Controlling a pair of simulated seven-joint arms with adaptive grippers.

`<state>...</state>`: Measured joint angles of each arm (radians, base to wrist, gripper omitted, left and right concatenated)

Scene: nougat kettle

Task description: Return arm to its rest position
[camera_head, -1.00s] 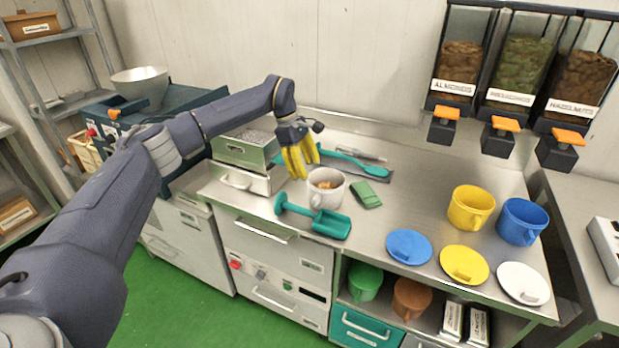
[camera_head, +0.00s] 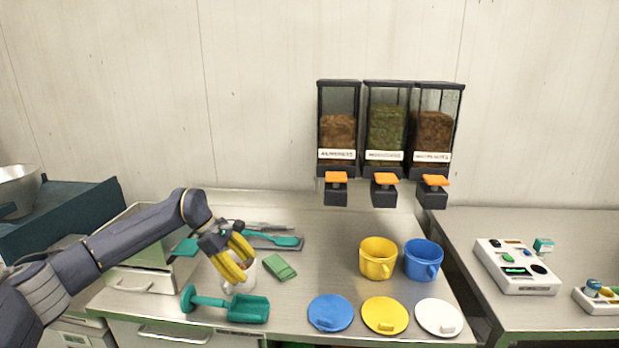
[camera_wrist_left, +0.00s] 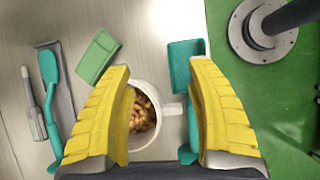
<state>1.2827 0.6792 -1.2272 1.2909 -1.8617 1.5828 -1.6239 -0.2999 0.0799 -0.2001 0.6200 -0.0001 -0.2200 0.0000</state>
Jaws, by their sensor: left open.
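My left gripper (camera_head: 241,272) has yellow fingers that are spread apart with nothing gripped. In the head view it overlaps a white mug (camera_head: 247,280) and hides part of it. In the left wrist view the left gripper (camera_wrist_left: 158,76) has its fingertips on either side of the mug (camera_wrist_left: 155,90) in the picture, and brown nut pieces (camera_wrist_left: 142,108) show inside the mug. I cannot tell how far the fingers are above the mug or whether they touch it. My right gripper is out of view.
A teal scoop (camera_head: 248,309), green pad (camera_head: 281,268) and teal spatula (camera_head: 272,238) lie near the mug. Yellow (camera_head: 377,260) and blue (camera_head: 421,262) mugs stand right, behind several lids. Three nut dispensers (camera_head: 386,140) hang above. A metal box (camera_head: 150,262) stands left.

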